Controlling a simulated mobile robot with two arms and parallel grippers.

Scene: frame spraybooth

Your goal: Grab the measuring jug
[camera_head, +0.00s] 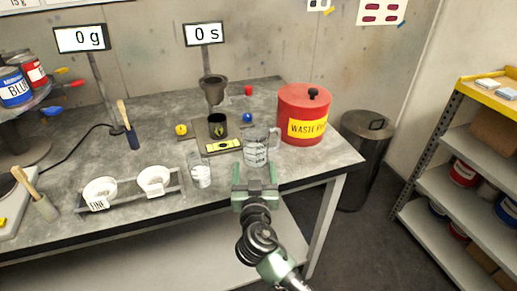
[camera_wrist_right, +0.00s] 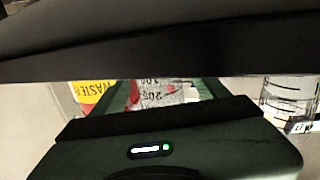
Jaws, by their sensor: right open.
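The measuring jug (camera_head: 256,151), clear with dark markings and a handle, stands upright near the table's front edge, left of the red waste can. My right gripper (camera_head: 256,172) is open just in front of the jug and hides its lowest part. In the right wrist view the jug (camera_wrist_right: 160,92) shows through the narrow gap beyond my gripper's body; I cannot tell whether the fingers touch it. My left gripper is not in view.
A smaller clear beaker (camera_head: 201,176) stands left of the jug. The red waste can (camera_head: 303,105) is close on the right. Behind stand a dark cup (camera_head: 217,125) and a funnel (camera_head: 213,87).

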